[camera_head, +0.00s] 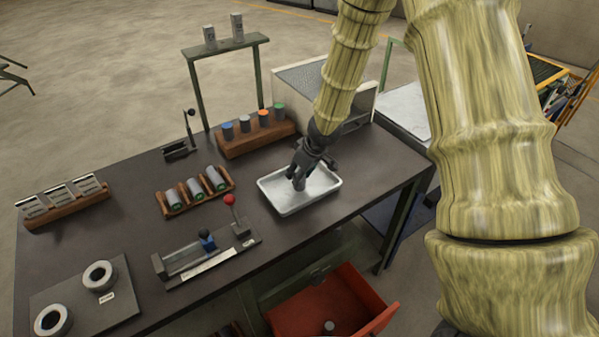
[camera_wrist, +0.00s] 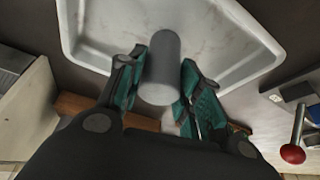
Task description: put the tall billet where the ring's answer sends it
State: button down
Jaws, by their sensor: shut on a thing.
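My gripper (camera_head: 300,178) is shut on a plain grey cylindrical billet (camera_head: 299,184) over the white tray (camera_head: 268,199). In the wrist view the billet (camera_wrist: 160,72) is between the two teal-padded fingers, with the tray (camera_wrist: 215,62) behind it. I cannot tell whether the billet touches the tray floor. Two grey rings, a near one (camera_head: 51,320) and a far one (camera_head: 99,264), lie on a dark plate (camera_head: 75,301) with a small white label. A small grey cylinder (camera_head: 329,326) is in the open red drawer (camera_head: 290,317).
A wooden cradle (camera_head: 172,209) holds cylinders with green ends. A wooden rack (camera_head: 258,144) carries several colour-topped cylinders. A fixture with a blue slider (camera_head: 207,242) and red-knobbed lever (camera_head: 230,200) stands left of the tray. Tilted plates (camera_head: 68,197) stand at far left.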

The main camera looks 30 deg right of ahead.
jog(key=c, duration=1)
grip_release()
jog(key=shift+s+r, duration=0.2)
jog(key=shift+r, duration=0.5)
jog(key=p+v, duration=0.2)
jog(key=v, duration=0.8)
jog(key=shift+s+d+r, duration=0.15)
jog(key=shift+s+r, duration=0.05)
jog(key=shift+r, duration=0.15)
